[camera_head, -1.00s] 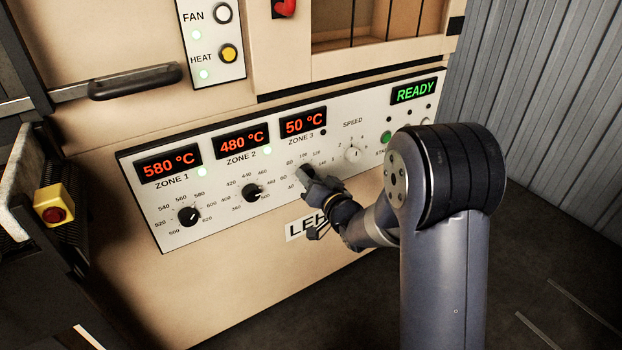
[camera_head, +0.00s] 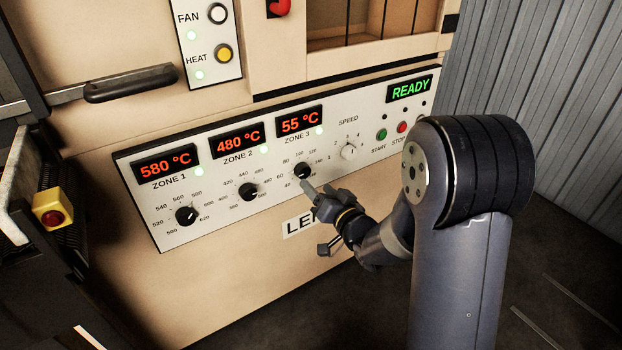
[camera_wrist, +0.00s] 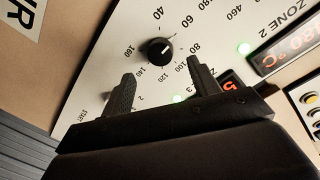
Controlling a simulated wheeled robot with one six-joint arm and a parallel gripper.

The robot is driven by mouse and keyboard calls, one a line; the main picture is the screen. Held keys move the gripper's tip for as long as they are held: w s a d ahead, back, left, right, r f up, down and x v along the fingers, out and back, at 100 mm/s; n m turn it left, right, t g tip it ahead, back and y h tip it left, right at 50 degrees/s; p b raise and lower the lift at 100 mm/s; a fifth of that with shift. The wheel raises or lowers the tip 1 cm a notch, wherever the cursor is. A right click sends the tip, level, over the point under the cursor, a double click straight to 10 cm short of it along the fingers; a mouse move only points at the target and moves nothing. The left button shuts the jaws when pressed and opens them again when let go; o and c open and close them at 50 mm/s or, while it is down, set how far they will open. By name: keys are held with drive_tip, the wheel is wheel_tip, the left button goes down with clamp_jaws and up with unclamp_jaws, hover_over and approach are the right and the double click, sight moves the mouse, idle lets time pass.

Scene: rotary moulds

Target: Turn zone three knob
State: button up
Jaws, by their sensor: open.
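The zone three knob (camera_head: 302,171) is a small black dial under the zone 3 display (camera_head: 300,121), which reads 55 °C with a green light lit beside it. My gripper (camera_head: 322,216) is open and empty, just below and to the right of the knob and apart from it. In the wrist view the knob (camera_wrist: 160,51) shows whole, with a pale pointer line. It lies beyond the two spread fingers (camera_wrist: 159,82), and neither touches it.
The zone 2 knob (camera_head: 248,191) and zone 1 knob (camera_head: 186,215) are to the left on the same white panel (camera_head: 225,205). The fan and heat panel (camera_head: 208,45) is above.

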sight(305, 174)
drive_tip(key=shift+v, duration=2.35)
drive_tip(key=shift+w, duration=0.1)
drive_tip(key=b+x, duration=0.1)
drive_tip(key=x, duration=1)
